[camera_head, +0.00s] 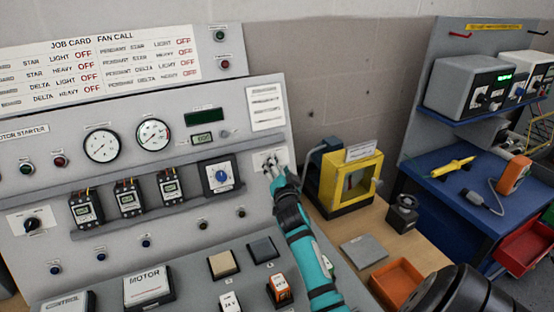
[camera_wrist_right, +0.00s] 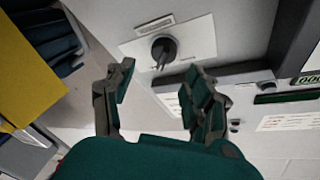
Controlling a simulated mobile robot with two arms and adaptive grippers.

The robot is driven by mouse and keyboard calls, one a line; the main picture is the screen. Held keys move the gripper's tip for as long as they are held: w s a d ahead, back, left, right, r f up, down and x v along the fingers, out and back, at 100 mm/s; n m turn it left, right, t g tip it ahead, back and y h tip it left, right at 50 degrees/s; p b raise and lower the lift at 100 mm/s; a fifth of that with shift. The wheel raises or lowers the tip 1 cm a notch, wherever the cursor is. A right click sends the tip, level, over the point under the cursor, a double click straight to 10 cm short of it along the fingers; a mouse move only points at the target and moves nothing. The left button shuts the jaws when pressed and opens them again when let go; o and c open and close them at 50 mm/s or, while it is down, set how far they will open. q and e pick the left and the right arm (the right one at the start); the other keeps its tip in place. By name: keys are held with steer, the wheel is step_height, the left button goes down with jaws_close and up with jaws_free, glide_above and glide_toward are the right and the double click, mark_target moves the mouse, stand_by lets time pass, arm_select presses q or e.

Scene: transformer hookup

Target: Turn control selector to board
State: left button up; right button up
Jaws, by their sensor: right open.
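A black selector knob (camera_wrist_right: 163,48) on a white plate shows in the right wrist view, beyond my fingertips. Its label is too small to read. My right gripper (camera_wrist_right: 160,85) is open and empty, with its fingers spread on either side below the knob and apart from it. In the head view my right gripper (camera_head: 270,168) is at a white plate (camera_head: 281,156) on the right end of the grey panel and hides most of the knob there. Another black rotary knob (camera_head: 32,223) sits on a white plate at the panel's far left. My left gripper is not in view.
The panel (camera_head: 180,245) carries gauges (camera_head: 102,145), contactors and a blue knob (camera_head: 221,176) left of my right gripper. A yellow-framed box (camera_head: 349,182) stands close to the right. Farther right are an orange tray (camera_head: 398,284) and a blue bench (camera_head: 450,190).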

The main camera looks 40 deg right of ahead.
steer(key=shift+x, duration=1.7)
jaws_close()
